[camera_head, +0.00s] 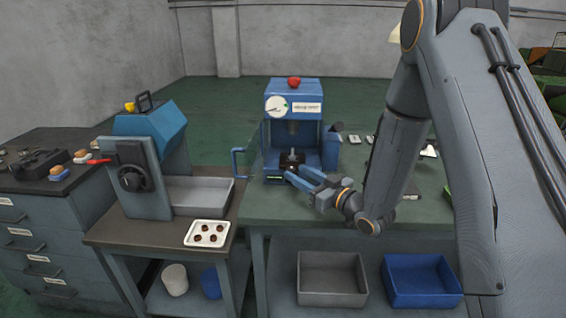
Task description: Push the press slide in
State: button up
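A blue press (293,88) with a red knob on top stands on the green workbench. A dark block (292,159) sits low in its front opening; it looks like the part on the press slide (272,180). The slide is small and partly hidden by my fingers, so I cannot tell how far out it is. My gripper (297,172) is at the front right of the press base, its two blue fingers pointing at the press with a gap between them. It looks open and empty. I cannot tell whether it touches the slide.
A blue side handle (237,163) sticks out left of the press. A second machine with a blue hood (150,127) and a grey tray stands further left, near a white plate (207,233) of small dark parts. Small items lie right of the press. Grey (332,298) and blue (422,292) bins sit below.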

aim_at(292, 163)
jog(key=p+x, duration=0.2)
jog(key=x, duration=0.6)
jog(key=shift+r, duration=0.15)
jog(key=shift+d, duration=0.1)
grip_shut()
